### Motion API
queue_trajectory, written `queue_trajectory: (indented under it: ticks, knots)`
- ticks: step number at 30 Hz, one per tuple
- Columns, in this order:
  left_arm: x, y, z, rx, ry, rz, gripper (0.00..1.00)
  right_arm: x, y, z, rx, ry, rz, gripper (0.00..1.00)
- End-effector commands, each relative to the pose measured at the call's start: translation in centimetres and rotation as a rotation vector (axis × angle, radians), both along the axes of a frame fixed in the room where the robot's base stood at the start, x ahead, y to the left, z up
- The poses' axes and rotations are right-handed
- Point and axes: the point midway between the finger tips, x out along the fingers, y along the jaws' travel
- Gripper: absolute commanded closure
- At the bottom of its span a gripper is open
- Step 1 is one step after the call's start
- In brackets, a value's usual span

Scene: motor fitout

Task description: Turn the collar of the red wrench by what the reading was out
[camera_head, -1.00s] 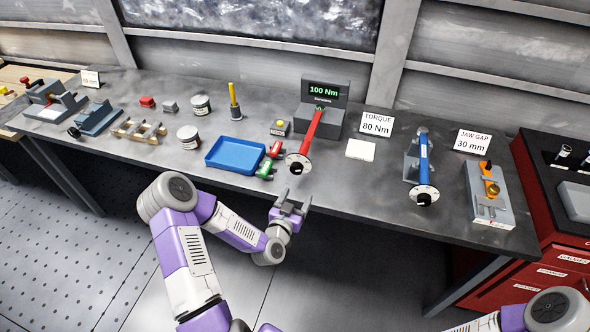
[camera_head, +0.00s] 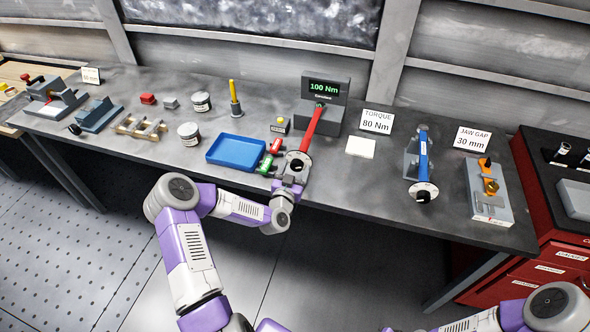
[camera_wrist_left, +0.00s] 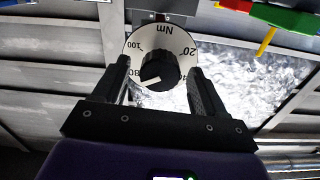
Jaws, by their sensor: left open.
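The red wrench (camera_head: 313,126) lies with its far end at the tester (camera_head: 324,92), whose screen reads 100 Nm. Its near end carries a round collar dial (camera_head: 298,160) at the bench's front edge. The wrist view shows the white dial (camera_wrist_left: 133,48) marked in Nm, with a black knob (camera_wrist_left: 157,68) whose white pointer line aims lower left, near the 80 mark. My left gripper (camera_head: 294,172) is open at the collar. In the wrist view its fingers (camera_wrist_left: 160,82) stand on either side of the knob. My right gripper is out of view.
A sign (camera_head: 376,121) says TORQUE 80 Nm. A blue tray (camera_head: 236,153) and green and red pieces (camera_head: 266,162) lie just left of the collar. A blue wrench (camera_head: 422,160) and a jaw-gap fixture (camera_head: 488,190) stand to the right. The bench between the wrenches is mostly clear.

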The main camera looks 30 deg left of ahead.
Motion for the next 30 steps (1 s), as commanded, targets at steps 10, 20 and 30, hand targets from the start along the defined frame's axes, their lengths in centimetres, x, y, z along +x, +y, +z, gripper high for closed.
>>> queue_trajectory:
  ticks: [10, 20, 30]
  knots:
    - [0.0, 0.0, 0.0, 0.000, 0.000, 0.000, 0.71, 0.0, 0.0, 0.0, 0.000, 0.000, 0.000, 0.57]
    - [0.0, 0.0, -0.1, -0.020, -0.005, -0.001, 0.85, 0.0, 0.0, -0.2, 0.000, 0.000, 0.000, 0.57]
    - [0.0, 0.0, -0.1, -0.201, -0.050, -0.001, 0.85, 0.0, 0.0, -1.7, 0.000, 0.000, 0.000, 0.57]
